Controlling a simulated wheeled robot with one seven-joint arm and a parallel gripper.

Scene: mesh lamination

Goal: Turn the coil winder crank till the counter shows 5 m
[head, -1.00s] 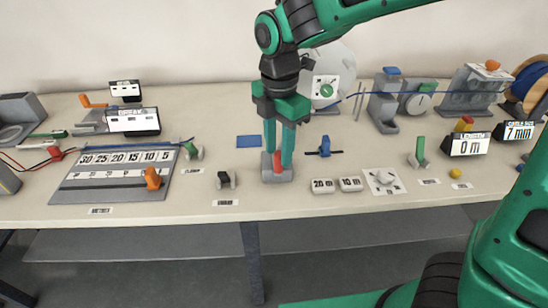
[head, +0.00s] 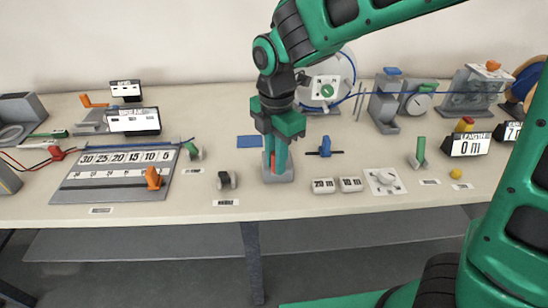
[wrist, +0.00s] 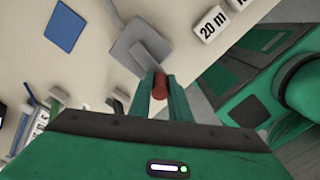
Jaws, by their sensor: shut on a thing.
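The length counter (head: 467,145) at the right reads 0 m. A round white reel (head: 345,68) with a pale front plate and a green knob (head: 327,90) stands at the back, partly hidden by my arm; it looks like the coil winder, but I cannot make out its crank. My gripper (head: 277,168) is down at a small grey block (head: 286,178) near the front edge of the table. It is shut on the block's red handle (wrist: 160,86), which shows between the fingers in the wrist view.
A blue cable (head: 440,92) runs along the back to the spool (head: 527,82). Two tiles (head: 323,186) marked 20 m and 10 m and a white dial plate (head: 385,181) lie right of the block. A blue pad (head: 249,141) lies behind it. A numbered board (head: 125,170) is at left.

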